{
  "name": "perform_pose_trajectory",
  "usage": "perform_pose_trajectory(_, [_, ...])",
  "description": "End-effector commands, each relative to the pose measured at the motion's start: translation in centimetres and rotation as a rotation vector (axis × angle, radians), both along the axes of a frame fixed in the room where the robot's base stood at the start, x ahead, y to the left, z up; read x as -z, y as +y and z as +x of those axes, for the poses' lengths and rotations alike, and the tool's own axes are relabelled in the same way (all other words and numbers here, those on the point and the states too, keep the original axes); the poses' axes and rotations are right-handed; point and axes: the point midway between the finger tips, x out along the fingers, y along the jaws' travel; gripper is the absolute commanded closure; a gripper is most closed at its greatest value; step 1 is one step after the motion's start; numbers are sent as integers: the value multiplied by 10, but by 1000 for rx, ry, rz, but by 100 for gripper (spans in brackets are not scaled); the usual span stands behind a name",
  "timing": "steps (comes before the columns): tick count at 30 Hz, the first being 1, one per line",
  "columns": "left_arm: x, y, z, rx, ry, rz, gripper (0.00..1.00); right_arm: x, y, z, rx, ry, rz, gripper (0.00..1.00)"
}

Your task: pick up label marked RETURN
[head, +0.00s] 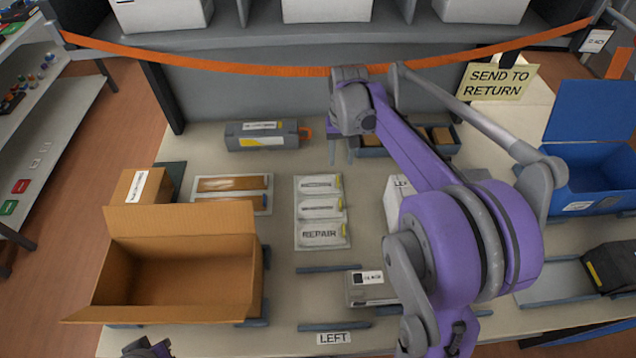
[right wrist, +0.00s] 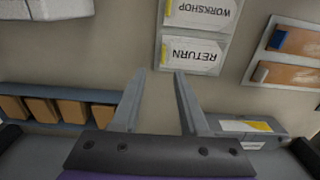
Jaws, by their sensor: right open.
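The RETURN label (right wrist: 195,56) is a white tag with a yellow end and black print, upside down in the right wrist view. In the head view the top tag (head: 319,184) of the card column is the same one; its print is too small to read. The WORKSHOP label (right wrist: 203,14) lies beside it, and the REPAIR label (head: 322,234) is at the near end. My right gripper (head: 342,152) is open and empty, beyond the column in the head view; its fingertips (right wrist: 160,74) show just short of the RETURN label.
An open cardboard box (head: 185,222) stands at the left. A grey toner cartridge (head: 262,135) lies behind the labels. A tray with brown blocks (right wrist: 55,108) is beside my right gripper. A blue bin (head: 590,175) stands at the right. An orange strap (head: 250,67) crosses the back.

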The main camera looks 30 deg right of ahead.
Motion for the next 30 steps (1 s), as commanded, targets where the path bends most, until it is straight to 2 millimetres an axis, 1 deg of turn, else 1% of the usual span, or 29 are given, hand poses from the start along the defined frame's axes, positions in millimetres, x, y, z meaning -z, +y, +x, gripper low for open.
perform_pose_trajectory(1, [1, 0, 0, 0, 1, 0, 100, 9, 0, 1, 0, 0, 0, 56])
perform_pose_trajectory(3, [2, 0, 0, 0, 1, 0, 100, 17, 0, 0, -1, 0, 0, 56])
perform_pose_trajectory(8, [2, 0, 0, 0, 1, 0, 100, 27, 1, 1, -1, -1, 0, 56])
perform_pose_trajectory(11, [2, 0, 0, 0, 1, 0, 100, 40, 2, 2, -1, -1, 0, 56])
perform_pose_trajectory(15, [3, 0, 0, 0, 1, 0, 100, 62, 3, 4, -1, -1, 0, 56])
perform_pose_trajectory(18, [3, 0, -1, 0, 1, 0, 100, 72, 3, 4, -1, -1, 0, 56])
perform_pose_trajectory(21, [3, 0, -1, 0, 1, 0, 100, 76, 3, 4, -1, -1, 0, 56])
perform_pose_trajectory(26, [3, 0, -1, 0, 1, 0, 100, 76, 3, 4, -1, -1, 0, 56])
perform_pose_trajectory(27, [3, 0, -1, 0, 1, 0, 100, 76, 3, 4, -1, -1, 0, 58])
perform_pose_trajectory(29, [3, 0, -1, 0, 1, 0, 100, 75, 3, 4, -1, -1, 0, 69])
perform_pose_trajectory(30, [3, 0, -1, 0, 1, 0, 100, 75, 3, 4, -1, -1, 0, 76])
